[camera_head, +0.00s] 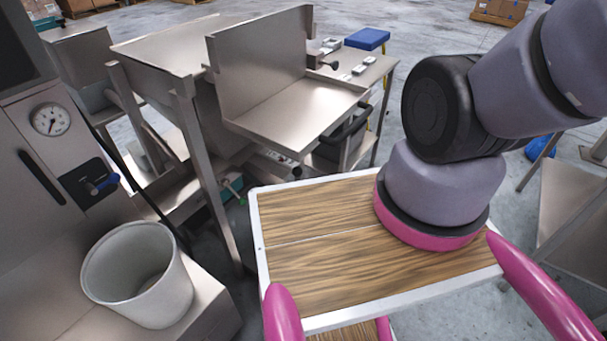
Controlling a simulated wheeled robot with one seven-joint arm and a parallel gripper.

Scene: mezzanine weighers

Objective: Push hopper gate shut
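A stainless steel hopper (180,50) stands on legs at the upper left centre. At its right side is an L-shaped metal piece with an upright panel (262,62) and a flat tray-like plate (295,112) reaching out to the right. I cannot tell for sure which part is the gate or how far it is open. A small dark knob (331,65) shows by the panel's right edge. My arm rises from my wooden-topped base at the right and leaves the picture at the upper right. My gripper is out of view.
A metal table (370,72) and blue stool (367,39) are behind the hopper. Another metal stand (570,205) is at right.

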